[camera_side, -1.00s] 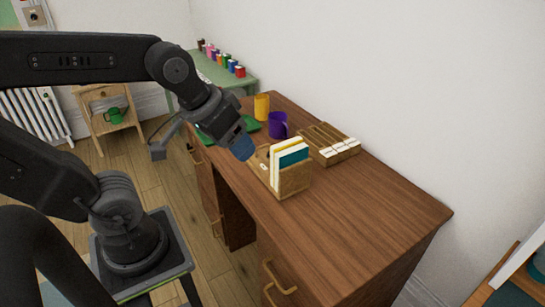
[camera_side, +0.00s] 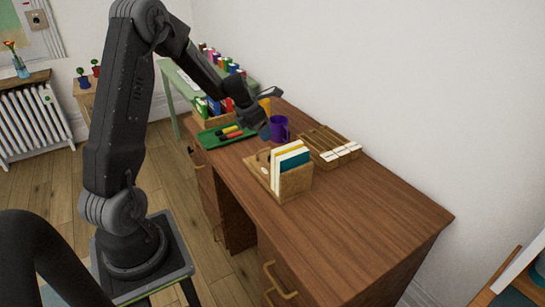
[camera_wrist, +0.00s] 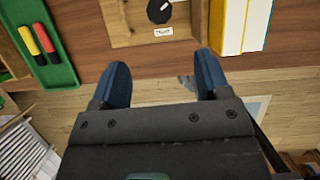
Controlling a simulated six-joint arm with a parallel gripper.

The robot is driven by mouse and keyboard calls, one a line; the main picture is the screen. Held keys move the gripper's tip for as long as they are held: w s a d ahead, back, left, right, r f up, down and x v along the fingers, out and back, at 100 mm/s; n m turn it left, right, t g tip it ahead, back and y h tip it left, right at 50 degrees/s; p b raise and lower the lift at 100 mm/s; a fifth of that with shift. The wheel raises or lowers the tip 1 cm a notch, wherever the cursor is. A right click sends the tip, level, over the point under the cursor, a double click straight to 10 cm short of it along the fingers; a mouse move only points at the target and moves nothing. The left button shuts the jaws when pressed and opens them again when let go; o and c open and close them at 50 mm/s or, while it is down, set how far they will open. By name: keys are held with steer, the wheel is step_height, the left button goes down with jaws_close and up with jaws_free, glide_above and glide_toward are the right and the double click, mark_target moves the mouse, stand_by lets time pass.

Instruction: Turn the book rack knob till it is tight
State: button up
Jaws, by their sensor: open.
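The book rack (camera_side: 297,183) stands on the brown desk, a wooden stand with white, yellow and teal books (camera_side: 289,157) upright in it. Its knob (camera_wrist: 159,11) is black with a white pointer mark and sits on the rack's wooden base, at the top edge of the wrist view. A small white label lies just below it. My gripper (camera_wrist: 162,62) is open, its two blue fingers spread and empty. In the wrist view the knob lies beyond the fingertips, roughly centred between them, and is not touched. In the side view my gripper is above the desk behind the rack.
A purple mug (camera_side: 280,128) and a yellow mug (camera_side: 265,103) stand behind. A wooden compartment box (camera_side: 325,157) is at the wall. The desk's right part is clear.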

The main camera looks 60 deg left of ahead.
steer(key=x, duration=1.4)
steer(key=shift+s, duration=0.1)
steer(key=shift+a, duration=0.1)
steer(key=c, duration=0.9)
